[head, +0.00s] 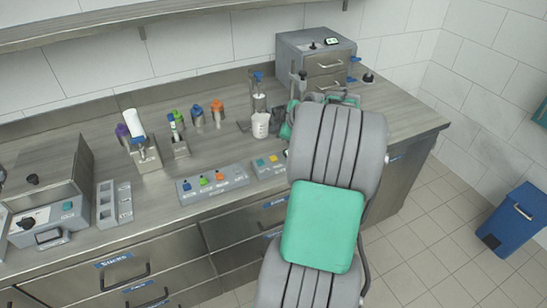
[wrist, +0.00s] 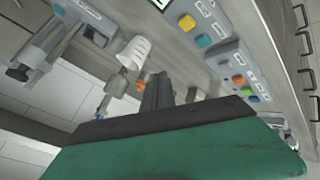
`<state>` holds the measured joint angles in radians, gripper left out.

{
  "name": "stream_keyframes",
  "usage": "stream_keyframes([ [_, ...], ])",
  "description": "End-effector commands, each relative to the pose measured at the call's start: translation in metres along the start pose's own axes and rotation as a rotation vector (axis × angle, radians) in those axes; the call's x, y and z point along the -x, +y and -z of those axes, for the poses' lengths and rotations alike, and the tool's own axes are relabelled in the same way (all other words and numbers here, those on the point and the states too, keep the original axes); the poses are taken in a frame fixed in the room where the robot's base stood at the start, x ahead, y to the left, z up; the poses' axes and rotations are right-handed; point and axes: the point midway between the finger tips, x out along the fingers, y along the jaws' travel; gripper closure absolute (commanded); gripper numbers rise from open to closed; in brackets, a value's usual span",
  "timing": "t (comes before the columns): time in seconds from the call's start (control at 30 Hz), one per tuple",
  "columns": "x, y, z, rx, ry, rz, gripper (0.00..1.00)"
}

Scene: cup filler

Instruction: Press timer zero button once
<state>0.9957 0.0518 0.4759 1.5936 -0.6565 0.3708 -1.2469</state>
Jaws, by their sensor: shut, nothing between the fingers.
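A grey panel with a yellow and a teal button (head: 268,164) sits at the counter's front edge in the head view, its right end hidden by my arm. My gripper (wrist: 158,78) is shut and empty, apart from the buttons in the picture. My arm hides most of it in the head view.
A second panel with several coloured buttons (head: 212,184) lies left of the first. A white cup (head: 261,126) stands behind the panels. A grey machine with drawers (head: 317,55) stands at the back.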

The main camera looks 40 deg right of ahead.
Motion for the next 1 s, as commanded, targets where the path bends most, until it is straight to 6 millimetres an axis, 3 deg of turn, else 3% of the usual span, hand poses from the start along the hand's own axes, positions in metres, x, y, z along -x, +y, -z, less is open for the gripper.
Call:
stream_keyframes([
  [0.27,-0.005,-0.004,-0.003,-0.002,-0.002,0.002,1.00],
  [0.8,-0.058,-0.043,-0.042,-0.002,-0.002,0.001,1.00],
  [1.0,-0.062,-0.046,-0.045,-0.001,-0.002,0.001,1.00],
])
